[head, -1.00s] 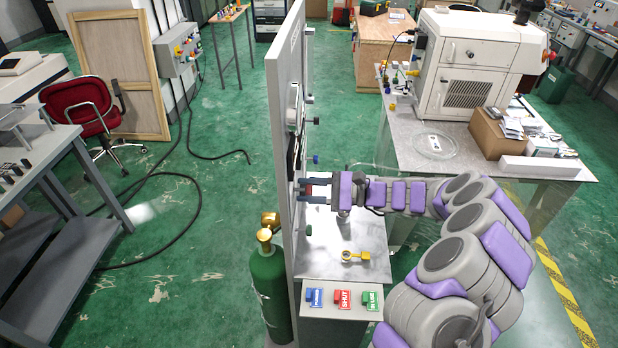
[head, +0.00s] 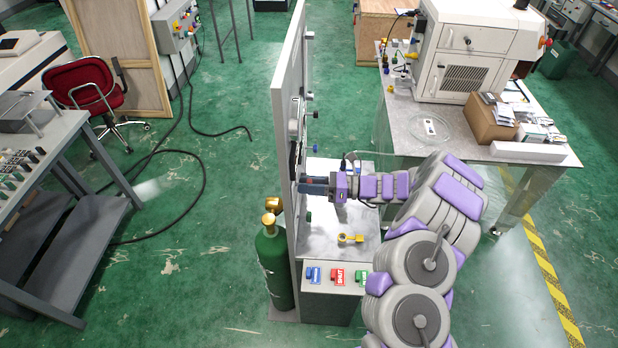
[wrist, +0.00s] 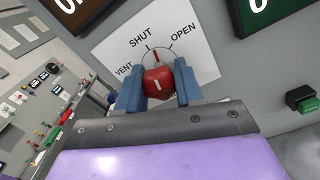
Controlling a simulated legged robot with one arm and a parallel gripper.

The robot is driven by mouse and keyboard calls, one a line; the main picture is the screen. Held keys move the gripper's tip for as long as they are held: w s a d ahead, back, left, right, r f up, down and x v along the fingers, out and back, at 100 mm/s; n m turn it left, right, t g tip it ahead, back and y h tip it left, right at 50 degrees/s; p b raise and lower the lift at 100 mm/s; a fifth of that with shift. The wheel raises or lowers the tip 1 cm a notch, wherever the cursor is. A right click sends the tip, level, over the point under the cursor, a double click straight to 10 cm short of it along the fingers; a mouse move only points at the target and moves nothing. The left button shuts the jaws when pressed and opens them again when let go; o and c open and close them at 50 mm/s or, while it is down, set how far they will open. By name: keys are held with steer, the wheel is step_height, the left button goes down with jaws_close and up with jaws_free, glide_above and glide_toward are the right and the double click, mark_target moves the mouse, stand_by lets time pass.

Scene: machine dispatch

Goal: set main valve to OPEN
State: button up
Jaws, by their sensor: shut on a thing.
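The main valve is a red knob (wrist: 158,84) on a grey upright panel (head: 287,110). A white dial plate (wrist: 205,66) behind it reads VENT, SHUT and OPEN. The knob's red pointer points up the plate, nearest the SHUT mark and short of OPEN. My gripper (head: 303,186) reaches the panel from the right. In the wrist view its two blue fingers (wrist: 158,78) sit on either side of the knob, shut on it. The fingers hide the knob's sides, and in the head view they hide the knob.
Blue, red and green tags (head: 337,276) lie on the ledge below, near a yellow padlock-like piece (head: 350,239). A green gas cylinder (head: 275,265) stands left of the panel. A bench with a white machine (head: 470,55) stands behind my arm.

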steer(key=m+p, duration=0.3)
steer(key=m, duration=0.2)
steer(key=shift+w+r+m, duration=0.1)
steer(key=shift+r+m, duration=0.05)
steer(key=shift+m, duration=0.15)
steer(key=shift+m+p, duration=0.75)
steer(key=shift+m, duration=1.05)
steer(key=o, duration=1)
steer(key=shift+w+f, duration=0.25)
steer(key=shift+o, duration=0.2)
steer(key=shift+s+r, duration=0.1)
steer(key=shift+s, duration=0.1)
steer(key=d+b, duration=0.2)
steer(key=d, duration=1.5)
steer(key=shift+s+d, duration=0.25)
steer(key=shift+d, duration=0.05)
